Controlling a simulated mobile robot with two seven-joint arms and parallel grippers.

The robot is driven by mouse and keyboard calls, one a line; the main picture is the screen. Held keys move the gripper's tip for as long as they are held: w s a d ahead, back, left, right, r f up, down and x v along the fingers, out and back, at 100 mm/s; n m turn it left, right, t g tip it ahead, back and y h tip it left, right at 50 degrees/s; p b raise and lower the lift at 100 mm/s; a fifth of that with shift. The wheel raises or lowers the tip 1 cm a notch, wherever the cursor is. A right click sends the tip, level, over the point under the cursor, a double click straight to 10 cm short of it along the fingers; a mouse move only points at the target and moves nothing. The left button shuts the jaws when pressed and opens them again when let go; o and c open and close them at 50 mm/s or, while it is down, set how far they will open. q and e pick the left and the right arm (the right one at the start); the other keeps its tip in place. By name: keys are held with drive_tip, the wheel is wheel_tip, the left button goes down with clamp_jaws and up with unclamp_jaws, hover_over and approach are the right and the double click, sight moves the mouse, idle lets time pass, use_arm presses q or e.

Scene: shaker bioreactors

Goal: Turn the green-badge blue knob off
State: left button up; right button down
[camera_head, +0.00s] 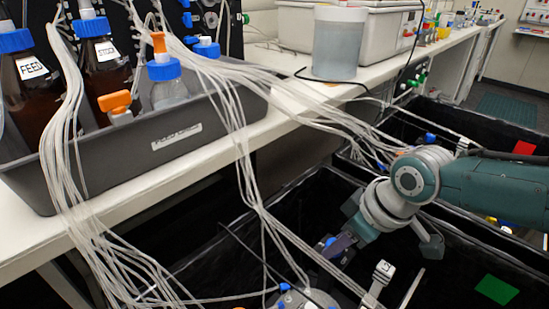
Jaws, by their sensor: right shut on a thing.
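The green badge (497,290) is on the dark liner of the near box, at the lower right. My right gripper (337,244) reaches down into this box from the right and is shut on a blue knob (328,241). The fingers hide most of the knob, so its turn angle cannot be told. Another blue part (285,287) sits lower left on a vessel top near the bottom edge. My left gripper is not in view.
Bundles of clear tubes (245,165) hang from the bench into the box, close to my right gripper. A grey tray (190,150) with bottles stands on the white bench at left. A red badge (523,148) marks the box behind.

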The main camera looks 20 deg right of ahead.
drive_tip(key=m, duration=0.1)
drive_tip(key=m+h+p, duration=0.1)
drive_tip(key=m+p, duration=0.1)
drive_tip(key=shift+a+r+m+t, duration=0.2)
drive_tip(key=shift+a+m+t, duration=0.1)
drive_tip(key=shift+m, duration=0.1)
drive_tip(key=shift+m+h+p, duration=0.6)
drive_tip(key=shift+m, duration=0.3)
drive_tip(key=shift+f+m+h, duration=0.15)
drive_tip(key=shift+m+h, duration=0.15)
drive_tip(key=shift+m, duration=0.6)
drive_tip(key=m+h, duration=0.1)
drive_tip(key=m, duration=0.1)
drive_tip(key=shift+w+a+m, duration=0.1)
drive_tip(key=shift+a+m, duration=0.05)
drive_tip(key=shift+m, duration=0.15)
drive_tip(key=shift+m+g+h+b, duration=0.5)
drive_tip(key=shift+m+g+b, duration=0.1)
drive_tip(key=shift+m, duration=0.8)
drive_tip(key=c, duration=0.5)
unclamp_jaws()
